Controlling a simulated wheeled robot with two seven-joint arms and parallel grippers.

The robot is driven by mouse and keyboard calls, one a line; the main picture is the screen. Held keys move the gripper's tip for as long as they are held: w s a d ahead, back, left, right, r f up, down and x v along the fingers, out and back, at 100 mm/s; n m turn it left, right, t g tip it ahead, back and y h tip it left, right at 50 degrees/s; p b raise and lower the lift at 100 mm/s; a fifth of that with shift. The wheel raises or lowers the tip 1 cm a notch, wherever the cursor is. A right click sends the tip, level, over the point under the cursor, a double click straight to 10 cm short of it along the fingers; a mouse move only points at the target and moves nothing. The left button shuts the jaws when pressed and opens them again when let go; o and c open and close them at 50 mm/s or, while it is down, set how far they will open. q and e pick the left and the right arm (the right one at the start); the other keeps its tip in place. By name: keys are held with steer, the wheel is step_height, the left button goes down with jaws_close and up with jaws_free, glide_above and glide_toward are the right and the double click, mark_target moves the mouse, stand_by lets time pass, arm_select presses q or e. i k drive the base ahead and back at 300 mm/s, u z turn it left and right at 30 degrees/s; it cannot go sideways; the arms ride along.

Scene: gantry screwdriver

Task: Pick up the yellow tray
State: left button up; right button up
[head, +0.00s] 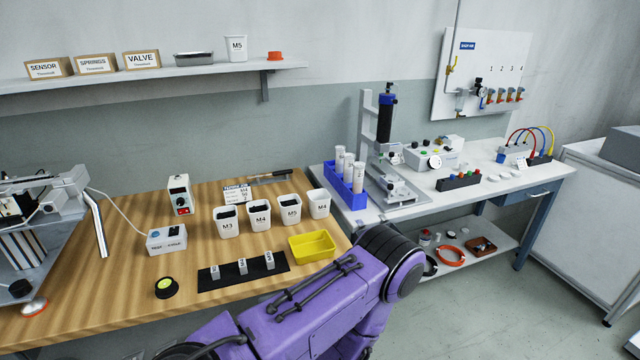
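The yellow tray (312,246) is a small shallow open box on the wooden bench (110,285), near its right edge. It looks empty. One purple arm of mine comes in from the bottom middle and passes in front of the bench, close below the tray in the picture. I cannot see a gripper or fingertips on it. No other arm and no other gripper shows.
White bins M3 (226,222), M4 (259,216) and M5 (289,210) and another bin (319,204) stand behind the tray. A black mat (215,279) with small blocks lies left. A white table (440,200) with a press stands right.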

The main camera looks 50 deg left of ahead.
mark_target(307, 248)
steer(key=u, duration=0.5)
steer(key=i, duration=0.8)
steer(key=u, duration=0.7)
